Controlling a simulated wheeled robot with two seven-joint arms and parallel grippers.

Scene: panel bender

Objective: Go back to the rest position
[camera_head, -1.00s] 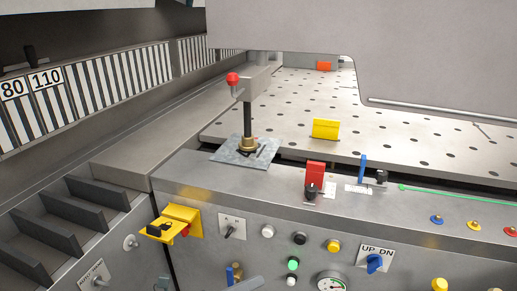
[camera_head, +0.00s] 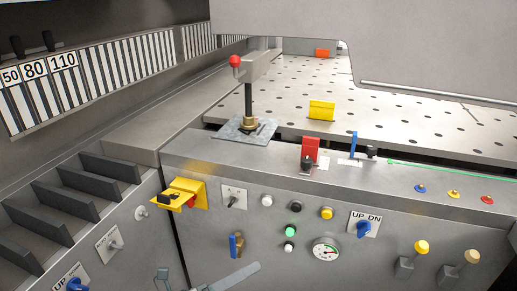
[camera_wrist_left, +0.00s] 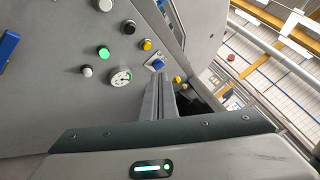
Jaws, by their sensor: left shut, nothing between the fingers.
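My left gripper (camera_head: 250,268) is at the bottom edge of the head view, in front of the control panel and below the blue handle. My right gripper is not in either view.
The control panel (camera_head: 330,215) carries knobs, buttons, a pressure gauge (camera_head: 326,250) and a yellow bracket (camera_head: 187,194). A post with a red knob (camera_head: 235,61) stands on the table corner. Black-and-white striped tooling (camera_head: 100,80) lines the left.

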